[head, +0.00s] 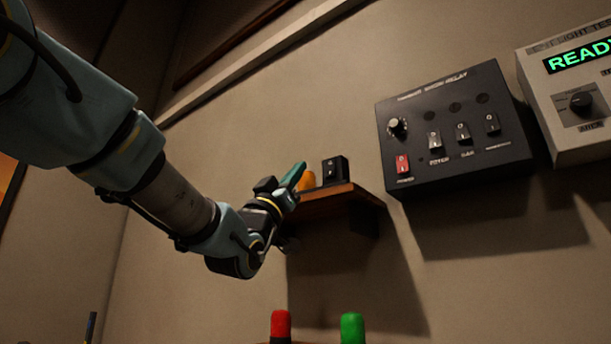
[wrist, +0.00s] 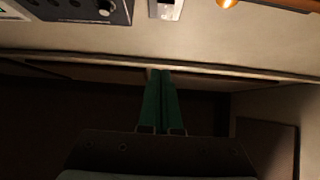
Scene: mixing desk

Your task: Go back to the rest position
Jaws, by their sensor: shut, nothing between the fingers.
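My gripper (head: 298,172) is at the end of my arm in the head view, in front of the left end of a small brown wall shelf (head: 335,195). Its green fingers point up and to the right and partly cover an orange object on the shelf. In the wrist view the two green fingers of my gripper (wrist: 161,73) lie side by side, shut with nothing between them.
A black switch box (head: 336,170) stands on the shelf. A black relay panel (head: 455,130) and a lit "READY" tester (head: 565,95) hang to the right. A red-topped object (head: 281,324) and a green-topped object (head: 353,328) stand below. Open space lies left of the shelf.

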